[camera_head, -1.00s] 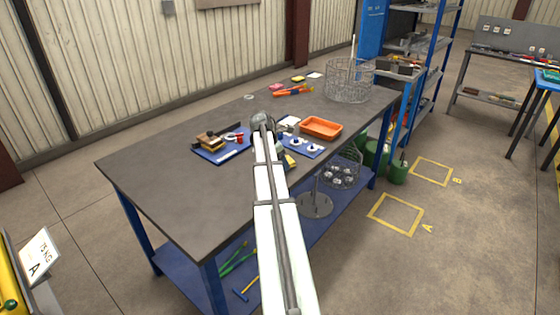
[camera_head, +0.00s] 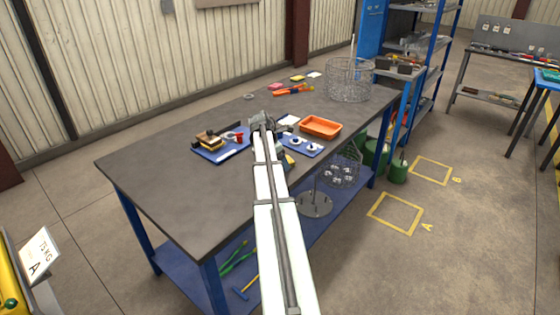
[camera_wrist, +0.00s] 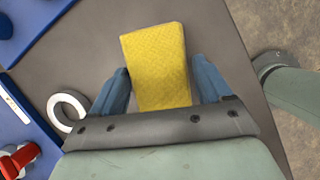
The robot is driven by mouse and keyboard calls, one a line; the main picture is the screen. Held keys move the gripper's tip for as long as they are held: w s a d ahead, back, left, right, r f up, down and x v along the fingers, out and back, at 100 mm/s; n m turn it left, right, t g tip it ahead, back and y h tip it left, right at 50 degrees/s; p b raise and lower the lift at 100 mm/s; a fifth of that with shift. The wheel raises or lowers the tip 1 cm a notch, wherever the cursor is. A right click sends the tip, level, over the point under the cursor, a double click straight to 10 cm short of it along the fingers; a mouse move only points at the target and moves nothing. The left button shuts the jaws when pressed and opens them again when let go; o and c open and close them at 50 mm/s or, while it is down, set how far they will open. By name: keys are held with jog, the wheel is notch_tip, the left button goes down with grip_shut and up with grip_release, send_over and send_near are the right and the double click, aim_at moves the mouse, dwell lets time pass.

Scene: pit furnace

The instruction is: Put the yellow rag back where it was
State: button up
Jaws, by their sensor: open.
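The yellow rag (camera_wrist: 157,62) shows in the wrist view as a textured rectangular pad over the grey bench top. My gripper (camera_wrist: 163,82) is open, with one blue finger on each side of the rag. Gaps show between the fingers and the rag's upper part; the rag's near end is hidden behind the gripper body. In the head view my arm covers most of the gripper, and a small yellow patch (camera_head: 289,159) shows just right of it, likely the rag.
A blue tray (camera_head: 205,153) with a brush and red item lies left of my arm. Right are another blue tray (camera_head: 316,151) with knobs and an orange bin (camera_head: 320,127). A wire basket (camera_head: 349,80) stands behind. The bench's front left is clear.

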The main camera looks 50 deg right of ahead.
jog(key=shift+w+d+r, duration=0.1)
jog(key=shift+w, duration=0.25)
jog(key=v, duration=1.2)
jog(key=shift+s, duration=0.2)
